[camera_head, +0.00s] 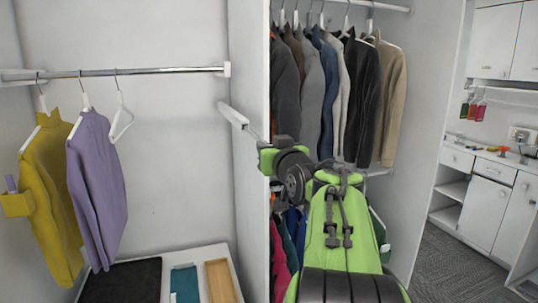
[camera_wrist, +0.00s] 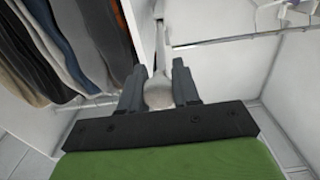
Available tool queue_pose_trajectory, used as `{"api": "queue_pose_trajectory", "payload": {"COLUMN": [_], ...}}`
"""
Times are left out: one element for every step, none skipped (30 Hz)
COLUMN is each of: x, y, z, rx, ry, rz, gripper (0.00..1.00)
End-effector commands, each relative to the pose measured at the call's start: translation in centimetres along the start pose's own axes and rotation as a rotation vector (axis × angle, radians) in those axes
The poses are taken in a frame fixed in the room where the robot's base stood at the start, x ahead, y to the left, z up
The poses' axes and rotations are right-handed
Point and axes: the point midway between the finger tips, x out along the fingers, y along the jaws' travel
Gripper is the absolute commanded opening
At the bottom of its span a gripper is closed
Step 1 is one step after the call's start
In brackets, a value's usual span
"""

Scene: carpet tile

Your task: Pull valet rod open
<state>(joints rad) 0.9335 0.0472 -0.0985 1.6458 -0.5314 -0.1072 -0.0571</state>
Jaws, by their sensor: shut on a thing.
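The valet rod (camera_head: 233,116) is a slim white housing mounted on the white closet panel's edge, left of the hanging jackets. A thin grey length of rod shows between the housing and my gripper (camera_head: 270,147) in the head view. In the wrist view, the rod (camera_wrist: 162,35) runs away from me, and its rounded pale end (camera_wrist: 158,92) lies between the two dark fingers of my gripper (camera_wrist: 159,88). The gripper is shut on that end. In the head view my green wrist hides most of the grip.
Several jackets (camera_head: 345,90) hang right of the panel (camera_head: 250,60), close to my arm. A yellow sweater (camera_head: 52,200) and a purple sweater (camera_head: 97,190) hang from the left rail (camera_head: 150,72). A tray (camera_head: 236,265) sits below. Open carpet (camera_head: 440,265) lies to the right.

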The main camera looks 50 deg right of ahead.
Motion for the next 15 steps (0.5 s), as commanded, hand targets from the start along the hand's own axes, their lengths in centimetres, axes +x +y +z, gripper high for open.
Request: {"api": "queue_pose_trajectory", "payload": {"x": [-0.17, -0.23, -0.30, -0.34, -0.37, -0.39, -0.40, -0.40, -0.40, -0.40, -0.40, -0.40, -0.40, -0.39, -0.39], "y": [-0.05, -0.05, -0.04, -0.03, -0.02, -0.01, -0.01, -0.01, -0.01, -0.01, -0.01, -0.01, -0.01, -0.01, -0.01], "z": [0.08, 0.06, 0.03, 0.01, 0.00, -0.03, -0.04, -0.06, -0.07, -0.08, -0.09, -0.10, -0.10, -0.10, -0.11], "rx": [-0.001, -0.001, -0.001, -0.001, -0.001, -0.001, -0.001, -0.001, -0.001, -0.001, -0.001, -0.001, -0.001, -0.001, -0.001], "ry": [0.001, 0.001, 0.001, 0.001, 0.001, 0.001, 0.001, 0.001, 0.001, 0.001, 0.001, 0.001, 0.001, 0.001, 0.001], "rz": [-0.001, -0.001, -0.001, -0.001, -0.001, -0.001, -0.001, -0.001, 0.000, 0.000, 0.000, 0.000, 0.000, 0.000, 0.000], "gripper": [0.00, 0.00, 0.00, 0.00, 0.00, 0.00, 0.00, 0.00, 0.00, 0.00, 0.00, 0.00, 0.00, 0.00, 0.34]}}
